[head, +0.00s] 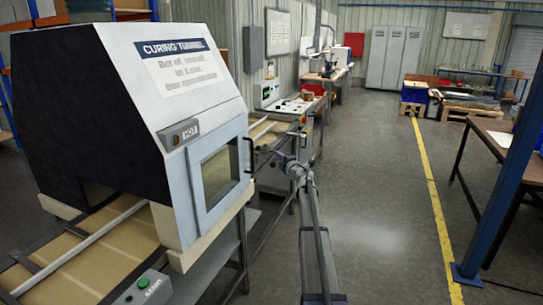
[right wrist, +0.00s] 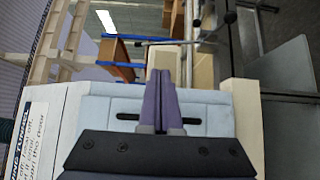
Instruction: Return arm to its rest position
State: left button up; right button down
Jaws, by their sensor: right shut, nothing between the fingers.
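My right arm reaches up from the bottom edge of the head view, with my right gripper (head: 279,156) at its far end, to the right of the curing tunnel (head: 217,140). In the right wrist view the fingers of my right gripper (right wrist: 165,80) are together, with nothing between them. Part of the tunnel's white sign (right wrist: 22,135) shows at the left of that view. My left gripper is not in view.
A conveyor belt (head: 100,247) runs into the tunnel, with a green start button (head: 143,283) at its front. A control panel (head: 290,106) stands beyond the tunnel. A blue post (head: 507,165) and a brown table (head: 490,135) are at right. The grey floor (head: 385,200) between is clear.

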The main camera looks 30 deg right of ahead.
jog(key=shift+s+d, duration=0.25)
jog(key=shift+s, duration=0.1)
jog(key=s+a+f+m+g+h, duration=0.25)
jog(key=a+m, duration=0.25)
jog(key=a, duration=0.7)
jog(key=s+a+f+m+g+h, duration=0.1)
jog(key=s+a+m+g+h, duration=0.15)
jog(key=a+m, duration=0.7)
jog(key=s+a+f+g+y, duration=0.1)
jog(key=s+a+f+g, duration=0.2)
jog(key=a, duration=0.4)
jog(key=s+a+f+n+y+p, duration=0.1)
jog(key=s+a+f, duration=0.3)
jog(key=s+a, duration=0.25)
jog(key=s+a+f+g+y, duration=0.1)
jog(key=s+a+f+g, duration=0.2)
jog(key=a, duration=0.4)
jog(key=s+a+f+g+y, duration=0.2)
jog(key=s+a+f+g, duration=0.1)
jog(key=s+a, duration=0.6)
jog(key=s+a+f+n+g+y, duration=0.1)
jog(key=s+a+f+g+y, duration=0.1)
jog(key=s+a, duration=0.8)
jog(key=s+f+g, duration=0.1)
jog(key=s, duration=0.7)
jog(key=shift+s+a+f+g+p, duration=0.25)
jog(key=shift+s+f+g+p, duration=0.05)
jog(key=shift+g+p, duration=0.1)
jog(key=shift+n, duration=0.25)
